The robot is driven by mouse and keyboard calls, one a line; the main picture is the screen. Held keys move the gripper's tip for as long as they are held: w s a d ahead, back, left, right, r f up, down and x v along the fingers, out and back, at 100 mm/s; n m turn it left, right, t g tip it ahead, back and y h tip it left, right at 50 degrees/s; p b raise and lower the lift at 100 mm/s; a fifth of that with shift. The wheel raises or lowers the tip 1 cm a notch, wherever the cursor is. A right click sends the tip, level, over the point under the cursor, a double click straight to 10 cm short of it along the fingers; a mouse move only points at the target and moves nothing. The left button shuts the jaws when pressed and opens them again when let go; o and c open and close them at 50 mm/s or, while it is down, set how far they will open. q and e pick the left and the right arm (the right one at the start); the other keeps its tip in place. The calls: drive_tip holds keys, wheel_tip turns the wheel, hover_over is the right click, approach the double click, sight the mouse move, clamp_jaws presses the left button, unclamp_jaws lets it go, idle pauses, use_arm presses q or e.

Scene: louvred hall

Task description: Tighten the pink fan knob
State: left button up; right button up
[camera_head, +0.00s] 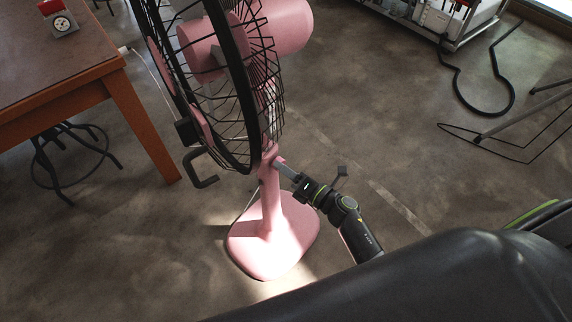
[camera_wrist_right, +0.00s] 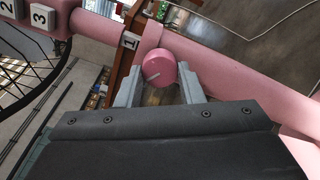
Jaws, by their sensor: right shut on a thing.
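The pink fan (camera_head: 270,225) stands upright on the floor on its round-cornered base, with a black wire cage at the top. The pink knob (camera_wrist_right: 158,67) sits on the side of the fan's pole, with a pale line on its face. My right gripper (camera_head: 281,166) reaches the pole from the right, just below the cage. In the right wrist view my right gripper (camera_wrist_right: 160,75) has one grey finger on each side of the knob and is shut on it. My left gripper is not in view.
An orange-legged table (camera_head: 85,85) with a small red-and-grey timer (camera_head: 61,22) stands at the left, a black stool (camera_head: 70,155) beneath it.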

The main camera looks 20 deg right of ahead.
use_arm(q)
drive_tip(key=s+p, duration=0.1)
drive_tip(key=p, duration=0.1)
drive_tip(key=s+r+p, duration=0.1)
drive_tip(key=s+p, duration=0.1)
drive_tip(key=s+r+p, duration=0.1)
drive_tip(key=p, duration=0.1)
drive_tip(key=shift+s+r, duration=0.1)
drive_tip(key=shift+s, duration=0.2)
use_arm(e)
drive_tip(key=m, duration=1.1)
drive_tip(key=shift+r, duration=0.1)
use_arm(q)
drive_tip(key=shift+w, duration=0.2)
use_arm(e)
drive_tip(key=o, duration=0.8)
drive_tip(key=shift+o, duration=1)
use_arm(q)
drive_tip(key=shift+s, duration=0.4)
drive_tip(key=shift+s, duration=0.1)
